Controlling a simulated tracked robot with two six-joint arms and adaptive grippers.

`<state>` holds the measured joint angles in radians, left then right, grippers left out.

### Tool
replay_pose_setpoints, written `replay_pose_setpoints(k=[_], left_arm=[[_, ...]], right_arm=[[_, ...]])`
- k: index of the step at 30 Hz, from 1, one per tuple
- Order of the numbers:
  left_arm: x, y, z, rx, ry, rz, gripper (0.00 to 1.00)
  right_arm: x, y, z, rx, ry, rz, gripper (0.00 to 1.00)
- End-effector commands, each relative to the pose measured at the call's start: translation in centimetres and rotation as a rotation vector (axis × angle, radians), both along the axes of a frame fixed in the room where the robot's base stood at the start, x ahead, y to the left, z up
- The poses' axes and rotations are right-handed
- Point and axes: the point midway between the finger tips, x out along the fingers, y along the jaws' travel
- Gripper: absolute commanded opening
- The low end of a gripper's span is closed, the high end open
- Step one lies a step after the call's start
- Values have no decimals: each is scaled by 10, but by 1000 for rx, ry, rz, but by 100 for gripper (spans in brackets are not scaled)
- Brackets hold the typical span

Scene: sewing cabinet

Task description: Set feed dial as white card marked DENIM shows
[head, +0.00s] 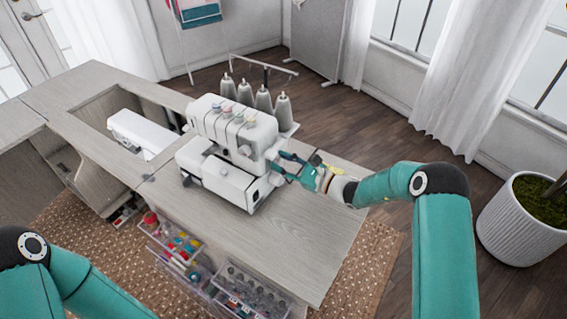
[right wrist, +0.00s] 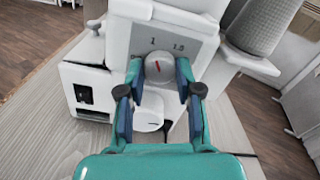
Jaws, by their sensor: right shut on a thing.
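A white overlock sewing machine (head: 230,135) stands on the wooden cabinet top in the head view. In the right wrist view its side carries a round grey feed dial (right wrist: 159,68) with a slanted red mark, upper end leaning left. The numbers 1 and 1.5 are printed above the dial. My right gripper (right wrist: 158,80) has a finger on each side of the dial and is shut on it. In the head view the right gripper (head: 284,168) is at the machine's right side. My left gripper is out of view. I cannot make out a white card marked DENIM.
Grey thread cones (head: 264,99) stand behind the machine. A second white machine (head: 140,134) sits in the cabinet opening to the left. Clear drawers (head: 245,290) of sewing supplies are below the front edge. The tabletop (head: 290,235) in front of the machine is clear.

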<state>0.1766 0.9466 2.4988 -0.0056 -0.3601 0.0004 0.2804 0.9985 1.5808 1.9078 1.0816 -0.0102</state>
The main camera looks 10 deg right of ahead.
Motion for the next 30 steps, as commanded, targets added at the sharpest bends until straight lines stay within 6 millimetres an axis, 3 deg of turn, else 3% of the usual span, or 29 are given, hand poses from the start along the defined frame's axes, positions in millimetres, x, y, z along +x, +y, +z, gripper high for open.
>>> replay_pose_setpoints(k=[18,30], left_arm=[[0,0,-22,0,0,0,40],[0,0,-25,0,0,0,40]], right_arm=[[1,-2,-1,301,299,-2,0],[2,-4,0,558,554,-4,0]])
